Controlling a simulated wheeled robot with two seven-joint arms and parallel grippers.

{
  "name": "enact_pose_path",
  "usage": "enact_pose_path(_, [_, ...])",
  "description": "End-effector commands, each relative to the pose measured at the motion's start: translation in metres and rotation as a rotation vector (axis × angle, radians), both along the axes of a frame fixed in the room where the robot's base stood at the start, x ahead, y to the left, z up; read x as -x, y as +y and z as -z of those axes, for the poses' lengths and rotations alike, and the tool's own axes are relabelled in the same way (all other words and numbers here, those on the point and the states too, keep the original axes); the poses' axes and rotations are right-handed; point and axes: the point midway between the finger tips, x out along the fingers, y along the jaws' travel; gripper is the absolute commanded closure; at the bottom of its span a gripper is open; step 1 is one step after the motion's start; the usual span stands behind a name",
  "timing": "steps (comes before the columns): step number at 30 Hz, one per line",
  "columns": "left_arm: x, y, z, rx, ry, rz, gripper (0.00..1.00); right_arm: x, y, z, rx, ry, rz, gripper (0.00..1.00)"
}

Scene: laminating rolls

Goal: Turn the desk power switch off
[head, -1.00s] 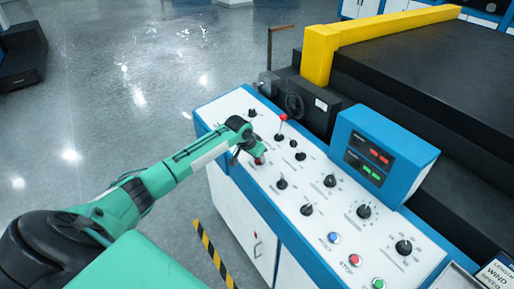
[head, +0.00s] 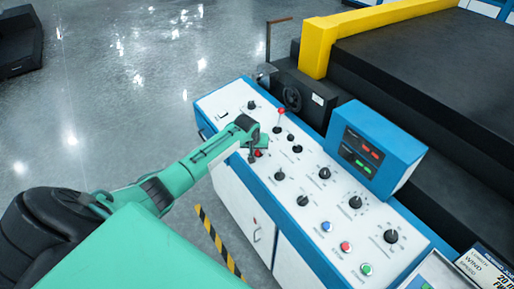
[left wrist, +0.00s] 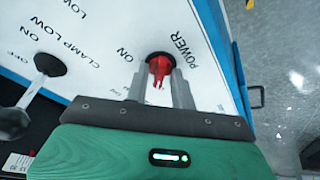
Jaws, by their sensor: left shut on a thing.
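The power switch is a red knob on a black round base, next to the printed word POWER in the left wrist view (left wrist: 159,64). An ON mark is printed to its left there. In the head view the red switch (head: 259,153) shows small at the near edge of the white desk panel (head: 228,113), partly hidden by my left gripper (head: 252,155). In the left wrist view the two grey fingers (left wrist: 160,76) stand on either side of the red knob, shut on it. The knob's exact turn is hard to read. My right gripper is not in view.
A red-tipped lever (head: 281,113) and several black knobs stand close by on the panel. A blue display box (head: 375,150) rises farther right. A black lever (left wrist: 40,75) stands left of the switch in the wrist view. Open floor (head: 110,80) lies left of the desk.

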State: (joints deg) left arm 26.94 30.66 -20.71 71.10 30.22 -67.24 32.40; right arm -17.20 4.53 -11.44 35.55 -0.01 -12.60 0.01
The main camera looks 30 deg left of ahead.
Motion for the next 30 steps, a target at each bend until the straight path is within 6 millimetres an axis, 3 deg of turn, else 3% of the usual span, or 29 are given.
enact_pose_path(10, [-0.001, 0.000, -0.001, 0.001, -0.002, -0.004, 0.98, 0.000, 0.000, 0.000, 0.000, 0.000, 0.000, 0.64])
enact_pose_path(11, [-0.001, 0.000, -0.001, 0.001, -0.002, -0.004, 0.73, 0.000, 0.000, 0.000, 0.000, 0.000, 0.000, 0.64])
enact_pose_path(12, [-0.001, 0.000, -0.001, 0.000, -0.002, -0.003, 0.68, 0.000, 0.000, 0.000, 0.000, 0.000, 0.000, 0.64])
enact_pose_path(23, [0.001, 0.000, -0.003, 0.000, -0.002, -0.002, 0.68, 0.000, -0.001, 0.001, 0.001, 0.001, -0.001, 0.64])
enact_pose_path(30, [0.011, -0.001, -0.026, -0.002, -0.004, 0.000, 0.68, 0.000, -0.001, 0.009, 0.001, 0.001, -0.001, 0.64])
